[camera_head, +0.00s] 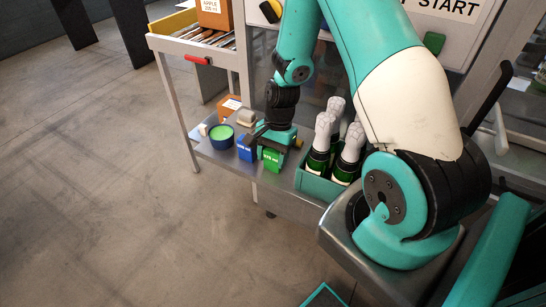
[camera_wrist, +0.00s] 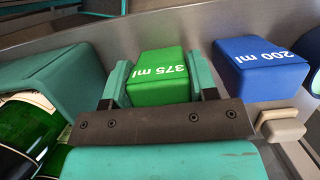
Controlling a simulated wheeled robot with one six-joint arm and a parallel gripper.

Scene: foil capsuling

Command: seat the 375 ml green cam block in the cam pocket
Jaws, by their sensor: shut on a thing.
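The green 375 ml cam block (camera_head: 272,160) is at the front of the steel shelf, under my gripper (camera_head: 278,136). In the wrist view the green block (camera_wrist: 158,80) sits between the two teal fingers of my gripper (camera_wrist: 160,88), which is shut on it. Its white lettering reads upside down there. Whether the block touches the shelf I cannot tell. A blue 200 ml block (camera_wrist: 262,68) stands apart to its right in the wrist view; in the head view the blue block (camera_head: 246,148) is just left of the green one. I cannot make out the cam pocket in either view.
A teal crate (camera_head: 312,186) with several foil-topped bottles (camera_head: 349,153) stands right of the gripper. A dark blue round tub (camera_head: 221,137) with green contents and a small orange-brown box (camera_head: 229,106) are to the left.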

